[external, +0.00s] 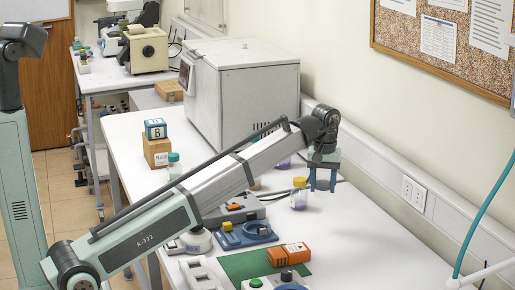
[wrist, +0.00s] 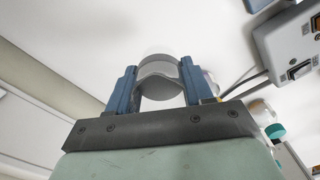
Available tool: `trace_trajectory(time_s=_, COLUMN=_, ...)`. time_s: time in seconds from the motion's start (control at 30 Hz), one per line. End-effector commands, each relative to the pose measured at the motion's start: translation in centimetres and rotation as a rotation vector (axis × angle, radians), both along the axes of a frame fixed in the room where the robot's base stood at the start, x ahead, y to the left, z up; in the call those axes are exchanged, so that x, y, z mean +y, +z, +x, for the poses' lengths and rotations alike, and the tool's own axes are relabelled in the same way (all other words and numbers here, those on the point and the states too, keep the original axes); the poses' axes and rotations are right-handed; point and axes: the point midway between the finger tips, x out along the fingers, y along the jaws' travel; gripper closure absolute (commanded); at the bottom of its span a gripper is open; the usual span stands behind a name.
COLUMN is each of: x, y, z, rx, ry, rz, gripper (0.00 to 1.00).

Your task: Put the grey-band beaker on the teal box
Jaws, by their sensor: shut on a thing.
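My gripper (external: 322,183) is over the white bench, near the wall. Its blue fingers also show in the wrist view (wrist: 159,92), closed on the two sides of the grey-band beaker (wrist: 158,68). The grey band shows as a curved ring between the fingers; the rest of the beaker is hard to make out. In the external view the gripper and fingers mostly hide the beaker. The teal box (external: 155,129), with a white label marked B, sits on a brown cardboard box at the back left of the bench, well left of my gripper.
The brown box (external: 156,152) carries the teal box. A big grey-white machine (external: 241,90) stands between that pair and the wall. A yellow-capped jar (external: 299,195) is just left of my gripper. A teal-capped bottle (external: 173,165), blue device (external: 246,235) and orange box (external: 289,254) are also on the bench.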

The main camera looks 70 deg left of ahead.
Motion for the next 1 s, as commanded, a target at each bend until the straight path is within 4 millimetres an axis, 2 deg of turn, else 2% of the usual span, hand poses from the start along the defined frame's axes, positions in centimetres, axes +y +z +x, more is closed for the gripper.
trace_trajectory(time_s=0.03, x=-1.3, y=-0.2, z=-2.0, rx=-0.001, ry=-0.061, rz=0.001, gripper=0.79)
trace_trajectory(time_s=0.13, x=-2.9, y=-0.3, z=-4.2, rx=0.000, ry=-0.172, rz=0.001, gripper=0.79)
trace_trajectory(time_s=0.27, x=-3.7, y=-0.3, z=-6.9, rx=-0.002, ry=-0.290, rz=0.001, gripper=0.79)
trace_trajectory(time_s=0.37, x=-3.3, y=-0.3, z=-9.0, rx=-0.003, ry=-0.361, rz=0.002, gripper=0.79)
trace_trajectory(time_s=0.43, x=-2.1, y=-0.2, z=-10.3, rx=-0.003, ry=-0.395, rz=0.002, gripper=0.79)
trace_trajectory(time_s=0.67, x=2.7, y=0.3, z=-12.2, rx=-0.005, ry=-0.398, rz=0.003, gripper=0.79)
trace_trajectory(time_s=1.0, x=12.7, y=1.6, z=-14.6, rx=-0.010, ry=-0.280, rz=0.007, gripper=0.79)
